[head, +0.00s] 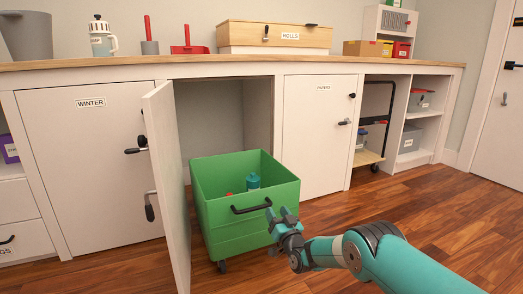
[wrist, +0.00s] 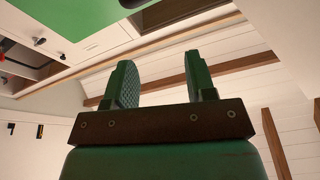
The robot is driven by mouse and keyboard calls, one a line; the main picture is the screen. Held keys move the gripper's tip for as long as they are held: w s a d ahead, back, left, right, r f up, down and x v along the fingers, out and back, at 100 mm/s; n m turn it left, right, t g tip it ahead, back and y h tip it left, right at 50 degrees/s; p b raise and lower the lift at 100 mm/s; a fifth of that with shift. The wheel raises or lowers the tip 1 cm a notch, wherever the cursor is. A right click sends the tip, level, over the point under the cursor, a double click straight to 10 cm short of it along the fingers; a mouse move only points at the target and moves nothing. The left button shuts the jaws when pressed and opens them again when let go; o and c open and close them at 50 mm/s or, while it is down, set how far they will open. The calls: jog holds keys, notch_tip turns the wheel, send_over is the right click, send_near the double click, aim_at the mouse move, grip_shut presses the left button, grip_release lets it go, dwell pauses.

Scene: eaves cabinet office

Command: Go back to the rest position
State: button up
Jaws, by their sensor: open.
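My gripper (head: 283,219) is in front of the right side of the green wheeled bin in the head view, near its black handle. In the wrist view my gripper (wrist: 160,84) shows two fingers spread apart with nothing between them. The green bin (head: 228,236) stands on the floor before an open cabinet bay. Inside it are a teal bottle (head: 253,181) and a small red thing, mostly hidden by the bin wall. I cannot tell whether the gripper touches the bin.
An open white cabinet door (head: 168,185) stands out left of the bin. The closed WINTER door (head: 92,165) and PAPERS door (head: 316,140) flank the bay. A wooden counter (head: 180,67) runs above. The wooden floor (head: 420,222) at right is clear.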

notch_tip(320, 180, up, 14)
jog(key=a+n+g+p, duration=0.1)
jog(key=a+g+p, duration=0.15)
jog(key=g, duration=0.25)
jog(key=s+r+n+g+p, duration=0.15)
jog(key=s+r+g, duration=0.35)
jog(key=s+r, duration=0.55)
jog(key=s+d+r+n+g+h+p, duration=0.1)
jog(key=s+d+r+g, duration=0.25)
jog(key=s, duration=1.05)
jog(key=s+d+r+n+g+h+p, duration=0.1)
jog(key=s+d+r+g+h+p, duration=0.3)
jog(key=s, duration=1)
jog(key=s+d+r+n+g+y+b, duration=0.15)
jog(key=s+d, duration=0.35)
jog(key=s, duration=0.8)
notch_tip(320, 180, up, 38)
jog(key=m+p, duration=0.1)
jog(key=p, duration=3.7)
jog(key=shift+s+a+f+g+h+p, duration=0.2)
jog(key=shift+g+h+p, duration=0.1)
jog(key=shift+h, duration=0.05)
